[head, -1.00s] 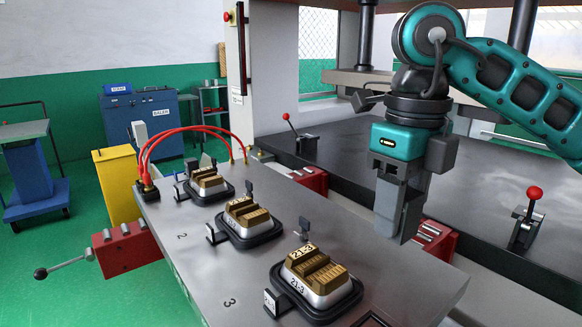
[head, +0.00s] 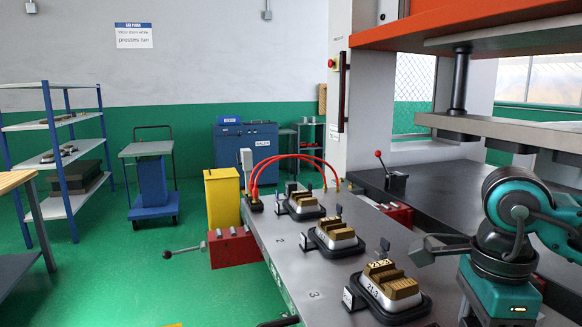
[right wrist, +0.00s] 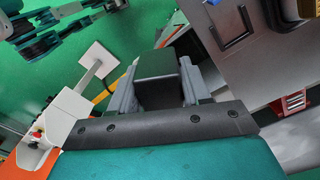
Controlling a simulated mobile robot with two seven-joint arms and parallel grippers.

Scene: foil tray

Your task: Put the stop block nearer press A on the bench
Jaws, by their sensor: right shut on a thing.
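My right gripper is shut on a dark block (right wrist: 160,68), seen between its grey fingers in the right wrist view (right wrist: 155,92). I cannot read a label on it or confirm that it is the stop block. In the head view my right gripper's teal body (head: 498,297) is at the lower right, beside the grey plate's right side; its fingers and load are cut off below the frame. A bench with a wooden top (head: 14,181) shows partly at the left edge. A press with an orange beam (head: 480,28) stands at the right.
The grey plate (head: 300,262) carries several brass-topped pieces on black bases, the nearest marked 21-3 (head: 392,287). A red clamp with a lever (head: 232,248) juts out left. A blue shelf rack (head: 62,165) and blue trolley (head: 151,185) stand further left.

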